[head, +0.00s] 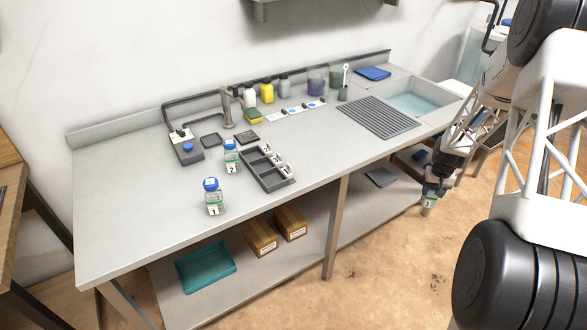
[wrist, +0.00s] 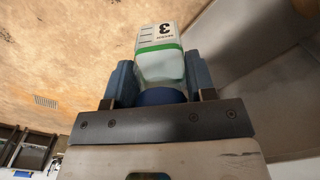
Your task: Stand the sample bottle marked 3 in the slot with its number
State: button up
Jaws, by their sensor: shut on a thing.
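The sample bottle marked 3 (wrist: 160,66) is in my gripper (wrist: 160,80), held by its blue cap end between the two fingers. In the head view the bottle (head: 429,205) hangs below my gripper (head: 433,190), past the right front side of the bench, over the floor and apart from the rack. The dark slotted rack (head: 256,174) lies on the bench with several white number tags along its right side; the slots look empty. The tags are too small to read surely.
Two other blue-capped bottles stand on the bench left of the rack: one in front (head: 213,200), one behind (head: 231,160). A sponge (head: 252,117), a tap (head: 227,108), a drain grid (head: 378,117) and a sink (head: 422,98) are farther back. The bench front is clear.

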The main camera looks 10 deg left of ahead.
jog(key=s+a+f, duration=0.3)
jog(key=a+f, duration=0.4)
jog(key=f, duration=0.2)
jog(key=s+a+f, duration=0.3)
jog(key=a+f, duration=0.3)
jog(key=f, duration=0.3)
jog(key=s+a+r+n, duration=0.3)
jog(key=s+a+r, duration=0.3)
jog(key=a+r, duration=0.6)
jog(key=s+a+r+n, duration=0.3)
jog(key=s+a+r, duration=0.4)
jog(key=a+r, duration=0.6)
jog(key=s+a+r+n, duration=0.2)
jog(key=s+a+r, duration=0.5)
jog(key=a+r, duration=0.6)
notch_tip(320, 180, up, 2)
jog(key=shift+s+a+r+n, duration=0.15)
jog(key=shift+a+r+n, duration=0.1)
jog(key=shift+n, duration=0.15)
jog(key=w+a+f, duration=0.1)
jog(key=w+a, duration=0.7)
jog(key=w, duration=0.5)
jog(key=shift+w+a+f, duration=0.2)
jog(key=shift+a+f, duration=0.05)
jog(key=shift+a, duration=0.05)
jog(key=shift+f, duration=1.75)
